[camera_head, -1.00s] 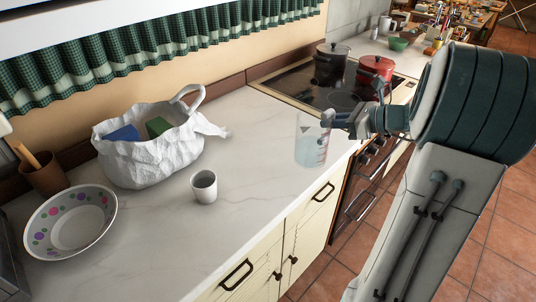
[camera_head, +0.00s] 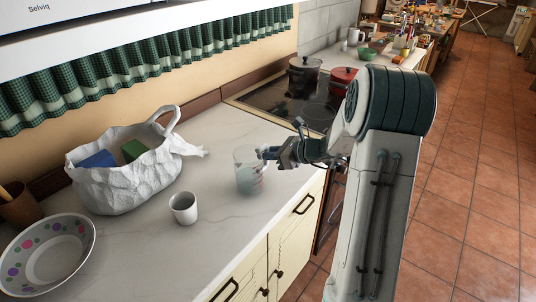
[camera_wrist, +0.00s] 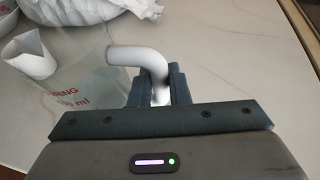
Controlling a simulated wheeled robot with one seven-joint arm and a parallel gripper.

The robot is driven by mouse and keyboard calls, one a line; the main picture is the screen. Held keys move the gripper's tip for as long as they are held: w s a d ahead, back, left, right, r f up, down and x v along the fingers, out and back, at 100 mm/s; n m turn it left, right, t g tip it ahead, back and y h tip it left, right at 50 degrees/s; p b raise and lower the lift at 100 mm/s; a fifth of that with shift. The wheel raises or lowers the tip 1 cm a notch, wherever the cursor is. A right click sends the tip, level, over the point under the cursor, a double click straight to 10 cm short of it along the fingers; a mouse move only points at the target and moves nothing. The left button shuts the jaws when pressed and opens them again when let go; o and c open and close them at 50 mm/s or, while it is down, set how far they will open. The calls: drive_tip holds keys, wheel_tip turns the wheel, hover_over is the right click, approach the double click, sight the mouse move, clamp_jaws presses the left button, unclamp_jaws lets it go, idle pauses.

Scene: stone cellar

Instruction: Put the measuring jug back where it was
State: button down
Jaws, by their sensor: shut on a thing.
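The measuring jug (camera_head: 246,174) is clear with red markings. It is upright over the pale countertop in the head view, right of a small white cup (camera_head: 184,208). I cannot tell whether its base touches the counter. My gripper (camera_head: 268,154) comes from the right and is shut on the jug's handle. In the wrist view the white curved handle (camera_wrist: 136,56) runs between the fingers of my gripper (camera_wrist: 159,88), and the clear jug body (camera_wrist: 75,98) with red print is to the left.
A white bag (camera_head: 118,182) holding blue and green items stands at the left. A dotted bowl (camera_head: 45,262) is at the lower left. The hob (camera_head: 290,100) with a black pot and a red pot (camera_head: 343,80) is behind. Bare counter lies around the jug.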

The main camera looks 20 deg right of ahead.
drive_tip(key=shift+f, duration=0.25)
drive_tip(key=shift+f, duration=0.2)
drive_tip(key=c, duration=1.4)
unclamp_jaws()
drive_tip(key=shift+o, duration=0.2)
drive_tip(key=shift+r, duration=0.1)
